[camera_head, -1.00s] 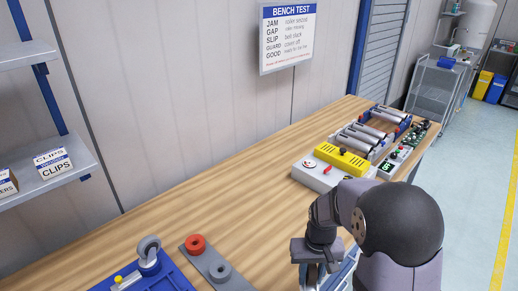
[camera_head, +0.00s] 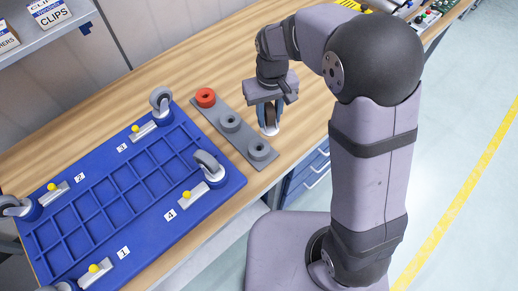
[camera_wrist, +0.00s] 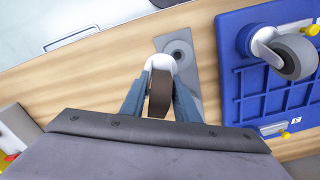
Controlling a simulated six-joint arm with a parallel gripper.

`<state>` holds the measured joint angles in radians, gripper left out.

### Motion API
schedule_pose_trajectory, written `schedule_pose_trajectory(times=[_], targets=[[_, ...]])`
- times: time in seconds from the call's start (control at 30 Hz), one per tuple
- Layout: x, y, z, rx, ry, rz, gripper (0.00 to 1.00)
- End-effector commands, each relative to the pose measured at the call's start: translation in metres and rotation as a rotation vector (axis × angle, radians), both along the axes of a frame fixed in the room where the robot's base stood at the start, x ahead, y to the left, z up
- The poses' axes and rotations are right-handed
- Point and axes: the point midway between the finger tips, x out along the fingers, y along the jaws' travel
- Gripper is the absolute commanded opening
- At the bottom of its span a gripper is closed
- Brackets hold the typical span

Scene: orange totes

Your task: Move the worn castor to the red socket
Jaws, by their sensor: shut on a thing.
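My gripper (camera_head: 268,108) is shut on a castor (camera_head: 269,128), held beside the right of the grey socket plate (camera_head: 241,137). In the wrist view the castor (camera_wrist: 159,95) has a dark brown wheel and a white fork, between the blue fingers of my gripper (camera_wrist: 159,100). The red socket (camera_head: 205,97) is a ring at the far end of the plate, apart from the castor. Two grey sockets, a middle one (camera_head: 230,122) and a near one (camera_head: 259,150), stand empty. In the wrist view the castor hides part of the plate (camera_wrist: 186,45).
A blue frame (camera_head: 140,228) with numbered corners and yellow-knobbed latches lies left of the plate. Grey-wheeled castors stand at its corners, one (camera_head: 207,166) by corner 4 and another (camera_head: 160,101) by corner 3. Bare wooden bench (camera_head: 180,80) lies behind.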

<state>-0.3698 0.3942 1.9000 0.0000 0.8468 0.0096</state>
Motion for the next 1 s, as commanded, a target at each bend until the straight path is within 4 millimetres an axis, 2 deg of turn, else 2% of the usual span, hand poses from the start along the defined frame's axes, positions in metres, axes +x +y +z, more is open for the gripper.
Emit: schedule_pose_trajectory(times=[0.03,0.17,0.37,0.8,1.0], targets=[[-0.001,0.014,0.008,0.002,-0.005,0.010,0.00],[-0.004,0.027,0.020,0.001,-0.004,-0.095,0.00],[-0.006,0.028,0.030,0.002,-0.003,-0.337,0.00],[-0.023,0.019,0.034,0.001,-0.001,-1.012,0.00],[-0.027,0.017,0.034,0.001,-0.001,-1.192,0.00]])
